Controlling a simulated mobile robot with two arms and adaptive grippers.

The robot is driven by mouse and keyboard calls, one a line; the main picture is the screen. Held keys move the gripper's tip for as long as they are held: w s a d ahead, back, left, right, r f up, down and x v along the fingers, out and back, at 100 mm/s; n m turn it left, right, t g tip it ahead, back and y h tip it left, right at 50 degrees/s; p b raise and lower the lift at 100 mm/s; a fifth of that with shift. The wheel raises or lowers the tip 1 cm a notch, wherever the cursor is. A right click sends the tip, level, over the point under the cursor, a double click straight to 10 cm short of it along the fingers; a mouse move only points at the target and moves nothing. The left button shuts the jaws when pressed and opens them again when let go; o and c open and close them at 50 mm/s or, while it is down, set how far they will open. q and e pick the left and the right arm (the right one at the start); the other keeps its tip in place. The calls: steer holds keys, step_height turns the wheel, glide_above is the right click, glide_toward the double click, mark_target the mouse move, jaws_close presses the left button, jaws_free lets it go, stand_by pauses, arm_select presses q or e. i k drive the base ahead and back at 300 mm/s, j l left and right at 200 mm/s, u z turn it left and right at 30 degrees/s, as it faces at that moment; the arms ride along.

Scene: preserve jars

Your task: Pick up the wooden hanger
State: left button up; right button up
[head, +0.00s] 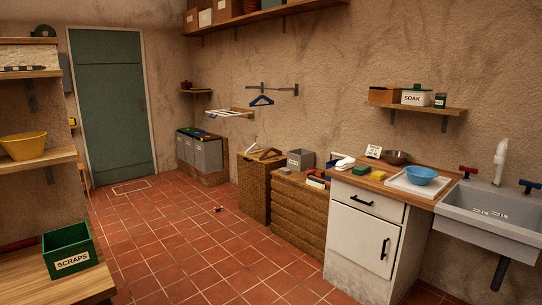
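A pale wooden piece shaped like a hanger (268,154) lies on top of the brown hamper (254,188) near the middle of the room; it is small, and I cannot be sure of its exact outline. A blue hanger (261,101) hangs from the wall rail (275,89) above and behind the hamper. Neither of my grippers shows in the head view.
A grey box (300,159) stands right of the hamper, on a low brown slatted unit (300,208). A white cabinet (362,240) and sink (493,218) are at right. A green scraps bin (68,250) is at left. The tiled floor (185,245) between is mostly clear.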

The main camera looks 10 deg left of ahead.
mark_target(279, 152)
steer(key=u, duration=0.25)
steer(key=i+u, duration=0.1)
steer(key=i, duration=1.85)
steer(key=i+u, duration=0.2)
steer(key=i, duration=0.25)
steer(key=i+u, duration=0.2)
steer(key=i, duration=0.3)
steer(key=i+l+u, duration=0.2)
steer(key=i, duration=0.25)
steer(key=i+l+u, duration=0.2)
steer(key=i, duration=0.25)
steer(key=i+j+z, duration=0.15)
steer(key=i, duration=0.45)
steer(key=i+j+z, duration=0.1)
steer(key=i, duration=0.45)
steer(key=i+l+z, duration=0.15)
steer(key=i+z, duration=0.7)
steer(key=i+j+z, duration=0.15)
steer(key=i+z, duration=0.25)
steer(key=i, duration=0.1)
